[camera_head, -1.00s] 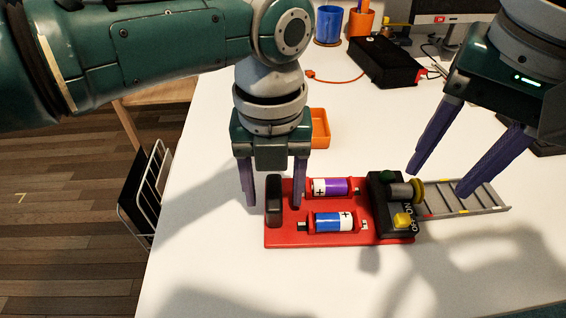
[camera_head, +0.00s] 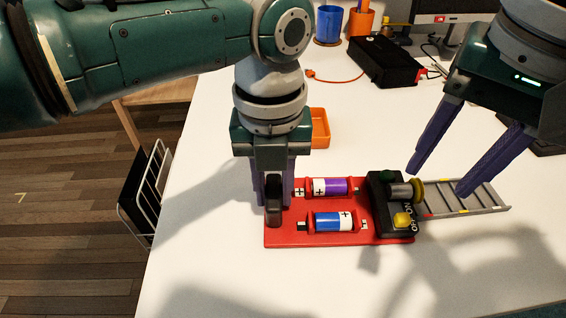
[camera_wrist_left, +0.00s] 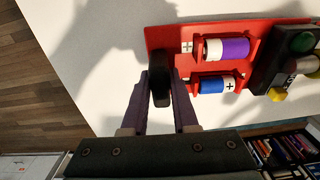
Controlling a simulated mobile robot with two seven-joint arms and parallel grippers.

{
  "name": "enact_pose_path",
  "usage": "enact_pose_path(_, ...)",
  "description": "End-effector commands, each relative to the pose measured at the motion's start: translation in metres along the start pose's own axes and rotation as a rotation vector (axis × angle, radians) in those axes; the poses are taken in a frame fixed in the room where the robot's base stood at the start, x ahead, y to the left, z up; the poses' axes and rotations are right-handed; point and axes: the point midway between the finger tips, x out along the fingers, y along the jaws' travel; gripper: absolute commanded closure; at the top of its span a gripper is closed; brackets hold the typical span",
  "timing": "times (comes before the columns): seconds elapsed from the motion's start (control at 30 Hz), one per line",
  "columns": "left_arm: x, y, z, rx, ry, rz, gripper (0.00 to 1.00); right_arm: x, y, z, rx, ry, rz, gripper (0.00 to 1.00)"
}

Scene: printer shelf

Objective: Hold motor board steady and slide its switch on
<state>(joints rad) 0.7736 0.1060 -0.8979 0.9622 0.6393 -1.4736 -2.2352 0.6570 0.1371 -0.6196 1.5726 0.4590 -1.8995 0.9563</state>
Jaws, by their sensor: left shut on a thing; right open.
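The red motor board (camera_head: 285,238) lies flat on the white table, with a purple battery (camera_head: 332,186) and a blue battery (camera_head: 333,222) in its holders. A black block at its right end carries a yellow switch knob (camera_head: 402,220) beside ON and OFF lettering. A dark upright handle (camera_head: 273,205) stands at the board's left end. My left gripper (camera_head: 273,200) is shut on this handle; the left wrist view shows both fingers against it (camera_wrist_left: 158,88). My right gripper (camera_head: 440,180) is open and empty, above and right of the switch block.
A grey ladder-like strip (camera_head: 470,202) extends right from the board. An orange tray (camera_head: 320,128) sits behind it. A black box (camera_head: 385,62), a blue cup (camera_head: 328,26) and an orange cup (camera_head: 361,22) stand farther back. The table front is clear.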

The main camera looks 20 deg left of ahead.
Motion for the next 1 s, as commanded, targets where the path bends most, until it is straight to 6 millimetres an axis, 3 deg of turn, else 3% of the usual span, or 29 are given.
enact_pose_path(0.17,0.000,0.000,0.000,0.000,0.000,0.000,1.00,0.000,0.000,0.000,0.000,0.000,0.000,0.50)
enact_pose_path(0.47,0.000,0.000,0.000,0.000,0.000,0.000,1.00,0.001,0.000,0.001,0.001,0.000,-0.002,0.83)
enact_pose_path(0.6,0.000,0.000,0.000,0.000,0.000,0.000,1.00,0.011,-0.004,0.009,0.028,0.000,-0.045,0.98)
enact_pose_path(0.83,0.000,0.000,0.000,-0.001,-0.001,0.000,1.00,0.049,-0.020,0.047,0.210,0.023,-0.260,1.00)
enact_pose_path(1.0,0.000,0.000,0.000,0.000,-0.001,0.000,1.00,0.064,-0.017,0.074,0.418,0.070,-0.425,1.00)
